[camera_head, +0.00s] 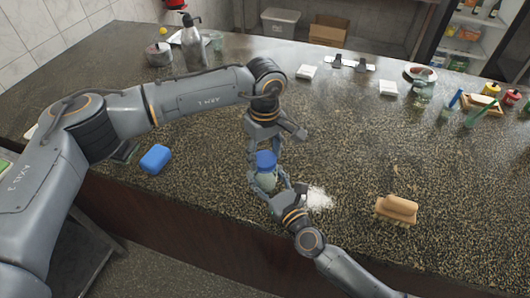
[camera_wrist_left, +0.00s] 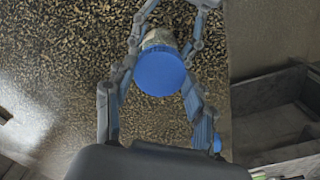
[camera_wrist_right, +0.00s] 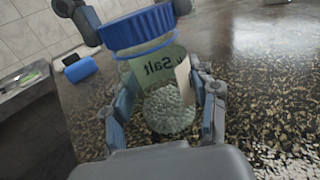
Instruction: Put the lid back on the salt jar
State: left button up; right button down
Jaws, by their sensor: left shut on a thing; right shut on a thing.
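The salt jar (camera_wrist_right: 168,105) is clear, with a "Salt" label and white grains in its lower part. It stands upright at the counter's front. My right gripper (camera_head: 275,189) is shut around its body. The blue lid (camera_head: 265,158) is at the jar's mouth, and it also shows in the left wrist view (camera_wrist_left: 162,76) and above the jar in the right wrist view (camera_wrist_right: 138,28). My left gripper (camera_head: 265,150) reaches down from above and is shut on the lid. I cannot tell whether the lid is fully seated.
A white spill (camera_head: 319,198) lies right of the jar. A wooden brush (camera_head: 397,208) is farther right, and a blue block (camera_head: 155,158) is to the left. A spray bottle (camera_head: 192,42) and a metal pot (camera_head: 159,54) stand at the back left. The middle right counter is clear.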

pick_arm(q)
jog(key=m, duration=0.8)
jog(key=shift+m, duration=0.4)
jog(key=m, duration=0.3)
jog(key=shift+m, duration=0.3)
jog(key=m, duration=0.3)
jog(key=shift+m, duration=0.4)
jog(key=o, duration=0.7)
jog(key=shift+o, duration=0.2)
